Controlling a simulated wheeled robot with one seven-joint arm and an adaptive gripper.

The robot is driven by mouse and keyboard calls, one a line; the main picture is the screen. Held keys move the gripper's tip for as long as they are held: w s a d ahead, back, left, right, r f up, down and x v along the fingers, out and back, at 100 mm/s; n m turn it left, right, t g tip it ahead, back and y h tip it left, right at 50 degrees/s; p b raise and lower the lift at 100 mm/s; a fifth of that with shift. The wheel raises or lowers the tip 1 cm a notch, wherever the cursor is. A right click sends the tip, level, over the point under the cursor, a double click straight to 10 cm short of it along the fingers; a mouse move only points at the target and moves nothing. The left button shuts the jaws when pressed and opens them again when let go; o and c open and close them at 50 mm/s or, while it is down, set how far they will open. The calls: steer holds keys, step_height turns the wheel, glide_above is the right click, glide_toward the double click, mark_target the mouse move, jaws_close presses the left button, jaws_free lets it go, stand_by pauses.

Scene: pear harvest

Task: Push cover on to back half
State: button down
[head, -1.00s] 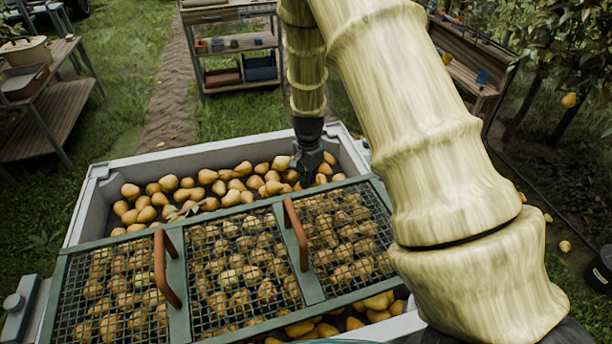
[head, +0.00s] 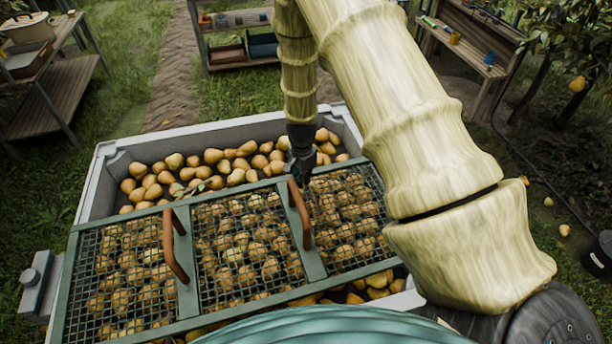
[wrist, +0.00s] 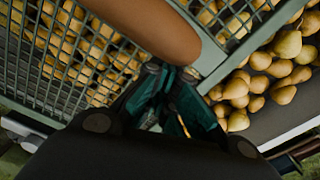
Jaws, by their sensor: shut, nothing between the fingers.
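The cover (head: 315,266) is a green frame with wire mesh panels and two brown handles. It lies across a grey crate (head: 92,190) full of pears. Bare pears show behind its back edge and in a strip at its front right. My gripper (head: 299,172) is shut and empty, pointing down at the cover's back edge by the far end of the right handle (head: 300,215). In the wrist view, the fingers (wrist: 165,78) are close to that brown handle (wrist: 155,28) and the frame bar. Whether they touch is unclear.
A wooden shelf rack (head: 232,48) stands behind the crate, with a table (head: 60,95) at the left and a bench (head: 470,50) at the right. A pear tree (head: 560,60) is at the right. Grass lies around the crate.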

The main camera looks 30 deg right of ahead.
steer(key=shift+s+a, duration=0.2)
steer(key=shift+a, duration=0.65)
steer(key=shift+d, duration=0.1)
steer(key=d+r+b, duration=0.1)
steer(key=d+r, duration=0.3)
steer(key=r, duration=0.6)
steer(key=shift+w, duration=0.35)
